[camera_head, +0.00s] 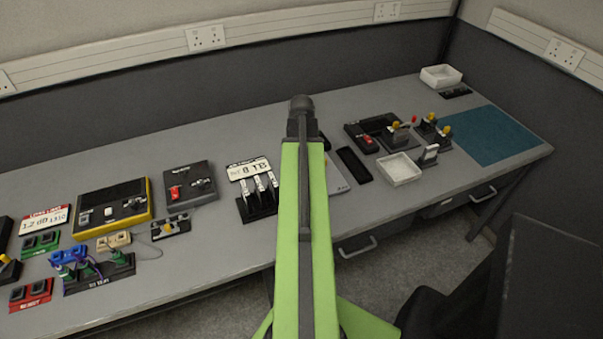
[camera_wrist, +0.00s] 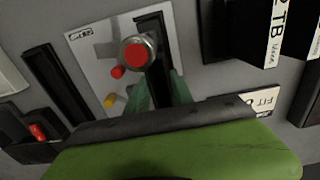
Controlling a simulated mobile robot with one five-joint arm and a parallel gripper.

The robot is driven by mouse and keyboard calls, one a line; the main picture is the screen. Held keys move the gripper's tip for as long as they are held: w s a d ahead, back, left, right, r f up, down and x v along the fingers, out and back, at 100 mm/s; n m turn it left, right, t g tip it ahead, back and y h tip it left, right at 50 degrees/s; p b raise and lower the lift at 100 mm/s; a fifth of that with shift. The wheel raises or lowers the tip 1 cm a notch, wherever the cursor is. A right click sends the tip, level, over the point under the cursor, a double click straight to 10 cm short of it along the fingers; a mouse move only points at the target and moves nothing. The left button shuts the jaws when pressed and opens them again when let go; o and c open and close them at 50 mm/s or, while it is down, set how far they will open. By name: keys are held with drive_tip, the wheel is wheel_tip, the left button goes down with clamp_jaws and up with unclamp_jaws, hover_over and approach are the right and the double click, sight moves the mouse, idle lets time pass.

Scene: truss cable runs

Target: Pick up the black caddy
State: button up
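Several black holders are in view, and I cannot tell for certain which is the caddy. A black rack (camera_head: 262,209) with white upright labelled pieces stands left of my arm; it also shows at the right of the wrist view (camera_wrist: 240,35). A long black tray (camera_head: 355,165) lies right of my arm. A black holder with green plugs (camera_head: 98,280) is at the front left. My gripper is hidden behind my green arm in the head view. In the wrist view my gripper (camera_wrist: 162,92) shows two green fingers apart, over a white printed card with a black strip.
A red-topped round piece (camera_wrist: 138,52) is above the white card (camera_wrist: 88,55). A black box with a red switch (camera_head: 362,136), a white tray (camera_head: 401,170) and yellow-topped plugs (camera_head: 446,131) stand right. The teal mat (camera_head: 490,137) is clear. A back wall bounds the bench.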

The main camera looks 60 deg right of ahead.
clamp_jaws()
drive_tip(key=shift+r+p, duration=0.55)
drive_tip(key=s+r+p, duration=1)
drive_tip(key=s, duration=0.1)
drive_tip(key=shift+s, duration=0.3)
drive_tip(key=shift+f, duration=0.1)
